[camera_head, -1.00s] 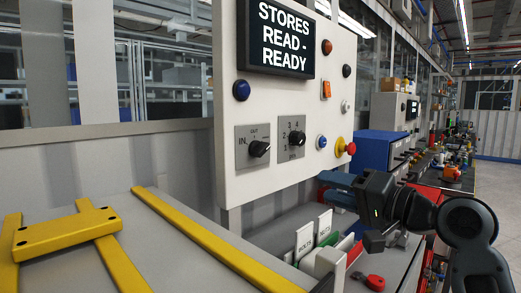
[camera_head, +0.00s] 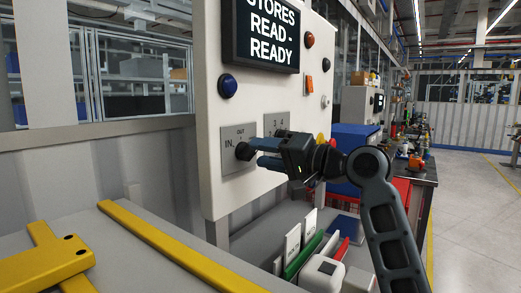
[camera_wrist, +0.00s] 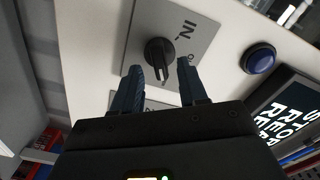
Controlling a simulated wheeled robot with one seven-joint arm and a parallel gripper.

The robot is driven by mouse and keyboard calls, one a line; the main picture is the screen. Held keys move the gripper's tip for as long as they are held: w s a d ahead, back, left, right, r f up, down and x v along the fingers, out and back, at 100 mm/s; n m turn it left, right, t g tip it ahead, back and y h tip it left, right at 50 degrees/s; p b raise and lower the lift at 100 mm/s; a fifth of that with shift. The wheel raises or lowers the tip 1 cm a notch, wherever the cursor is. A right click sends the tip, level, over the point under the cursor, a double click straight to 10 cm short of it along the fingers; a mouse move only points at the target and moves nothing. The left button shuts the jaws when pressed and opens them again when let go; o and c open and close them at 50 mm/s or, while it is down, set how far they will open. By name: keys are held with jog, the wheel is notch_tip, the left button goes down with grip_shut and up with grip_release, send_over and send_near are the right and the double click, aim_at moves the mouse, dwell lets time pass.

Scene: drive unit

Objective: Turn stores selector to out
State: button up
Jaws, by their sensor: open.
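The stores selector is a black knob (camera_head: 243,151) on a grey plate (camera_head: 230,133) marked IN and OUT, on the white panel. The knob also shows in the wrist view (camera_wrist: 158,53), between and just beyond the fingertips. My gripper (camera_head: 256,154) has its two blue fingers pointing at the knob from the right. In the wrist view my gripper (camera_wrist: 160,68) is open, with the fingers on either side of the knob's near end. I cannot tell if they touch it. The display (camera_head: 262,35) reads STORES READ - READY.
A second plate (camera_head: 277,122) with numbers is partly hidden behind my gripper. A blue button (camera_head: 227,86), an orange switch (camera_head: 309,84) and a red lamp (camera_head: 309,39) are on the panel.

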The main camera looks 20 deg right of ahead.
jog(key=shift+w+a, duration=0.3)
jog(key=shift+w, duration=0.2)
grip_shut()
